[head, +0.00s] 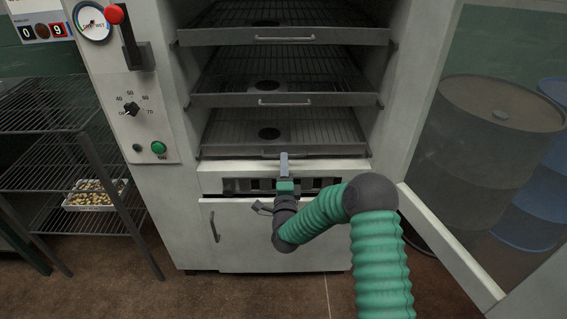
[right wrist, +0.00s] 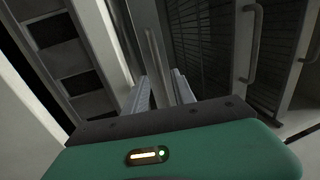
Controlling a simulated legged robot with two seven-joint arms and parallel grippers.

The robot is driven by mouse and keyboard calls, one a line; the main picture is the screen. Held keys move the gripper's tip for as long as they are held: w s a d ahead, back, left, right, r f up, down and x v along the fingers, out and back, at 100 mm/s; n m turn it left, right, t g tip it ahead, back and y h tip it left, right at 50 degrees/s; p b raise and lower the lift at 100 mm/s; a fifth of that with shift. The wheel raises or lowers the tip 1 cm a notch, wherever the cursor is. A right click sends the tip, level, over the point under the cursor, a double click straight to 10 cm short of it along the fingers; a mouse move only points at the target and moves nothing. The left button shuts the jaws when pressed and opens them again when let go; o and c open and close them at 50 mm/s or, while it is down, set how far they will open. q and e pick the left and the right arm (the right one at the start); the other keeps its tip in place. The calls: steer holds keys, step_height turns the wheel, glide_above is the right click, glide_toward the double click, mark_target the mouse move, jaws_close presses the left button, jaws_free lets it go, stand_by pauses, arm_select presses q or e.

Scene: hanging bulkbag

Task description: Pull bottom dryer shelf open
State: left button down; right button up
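The white dryer cabinet (head: 160,200) stands open with its shelves showing. The bottom dryer shelf (head: 325,148) is a dark wire tray with a metal front edge and sits inside the cabinet. Its handle (head: 268,154) is partly hidden by my right gripper. My right gripper (head: 284,160) is at the front of this shelf. In the right wrist view its two grey fingers (right wrist: 160,88) stand apart, with the shelf's front edge (right wrist: 155,50) ahead between them. I cannot tell whether they touch the handle. My left gripper is not in view.
The middle shelf (head: 340,98) and top shelf (head: 345,37) sit above. The open cabinet door (head: 455,245) stands at right, in front of dark barrels (head: 490,150). A wire rack (head: 60,130) stands at left. The floor in front of the cabinet is clear.

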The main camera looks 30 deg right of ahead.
steer(key=shift+x, duration=1.1)
steer(key=c, duration=0.7)
jaws_close()
steer(key=shift+s+f, duration=0.1)
steer(key=shift+f, duration=0.1)
